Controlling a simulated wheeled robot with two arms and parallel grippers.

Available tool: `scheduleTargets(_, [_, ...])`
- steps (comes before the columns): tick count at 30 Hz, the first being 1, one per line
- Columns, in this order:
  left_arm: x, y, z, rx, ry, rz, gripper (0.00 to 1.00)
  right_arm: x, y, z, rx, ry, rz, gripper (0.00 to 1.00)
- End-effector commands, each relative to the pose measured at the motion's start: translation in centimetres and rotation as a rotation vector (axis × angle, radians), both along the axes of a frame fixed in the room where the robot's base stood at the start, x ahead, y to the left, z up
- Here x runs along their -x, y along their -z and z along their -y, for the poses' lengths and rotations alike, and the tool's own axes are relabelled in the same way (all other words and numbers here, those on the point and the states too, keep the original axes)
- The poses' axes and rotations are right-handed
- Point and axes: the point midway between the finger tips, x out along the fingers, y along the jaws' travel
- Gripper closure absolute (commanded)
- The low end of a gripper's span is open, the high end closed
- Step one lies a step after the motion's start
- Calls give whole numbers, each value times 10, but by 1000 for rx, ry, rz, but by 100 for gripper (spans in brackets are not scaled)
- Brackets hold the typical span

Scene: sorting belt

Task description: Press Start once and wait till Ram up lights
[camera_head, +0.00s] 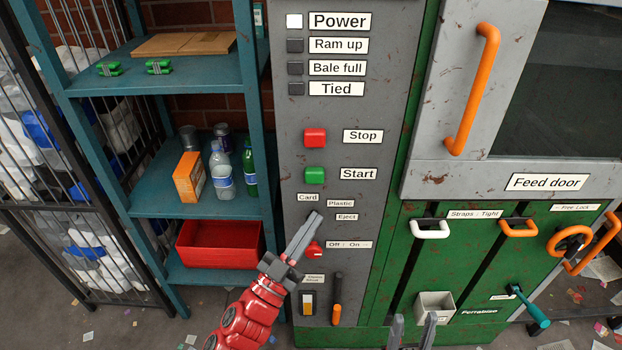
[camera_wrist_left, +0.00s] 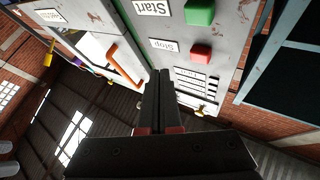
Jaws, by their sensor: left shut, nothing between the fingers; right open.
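The green Start button (camera_head: 315,175) is on the grey control panel (camera_head: 345,110), below the red Stop button (camera_head: 314,138). The Power lamp (camera_head: 294,21) is lit white. The Ram up lamp (camera_head: 295,45) is dark. My left gripper (camera_head: 314,216) is shut and empty, its tips just below the Start button near the Card and Plastic labels, apart from the button in the picture. The left wrist view shows the Start button (camera_wrist_left: 200,12) and Stop button (camera_wrist_left: 200,52) beyond the shut fingers (camera_wrist_left: 160,75). My right gripper (camera_head: 412,332) is open and empty at the bottom edge.
The Bale full lamp (camera_head: 295,68) and Tied lamp (camera_head: 296,89) are dark. A red Off/On switch (camera_head: 313,250) sits beside my left fingers. A shelf (camera_head: 130,85) with bottles and a red bin (camera_head: 220,245) stands left. The feed door handle (camera_head: 473,90) is right.

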Motion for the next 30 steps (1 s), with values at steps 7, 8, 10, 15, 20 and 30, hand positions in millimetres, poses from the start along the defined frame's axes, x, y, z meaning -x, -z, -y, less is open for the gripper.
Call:
scheduleTargets(7, [-12, -1, 0, 1, 0, 3, 100, 0, 1, 0, 0, 0, 0, 50])
scheduleTargets(8, [-15, 0, 0, 0, 0, 2, 100, 0, 1, 0, 0, 0, 0, 50])
scheduleTargets(10, [-23, 0, 0, 0, -1, 0, 100, 0, 1, 0, 0, 0, 0, 50])
scheduleTargets(15, [-46, 0, 0, 0, -2, 2, 100, 0, 4, 0, 0, 0, 0, 50])
scheduleTargets(20, [-69, -1, 0, 0, 0, 1, 100, 0, 4, 0, 0, 0, 0, 50])
scheduleTargets(30, [-88, 0, 0, 1, 2, 0, 100, 0, 4, 0, 0, 0, 0, 50])
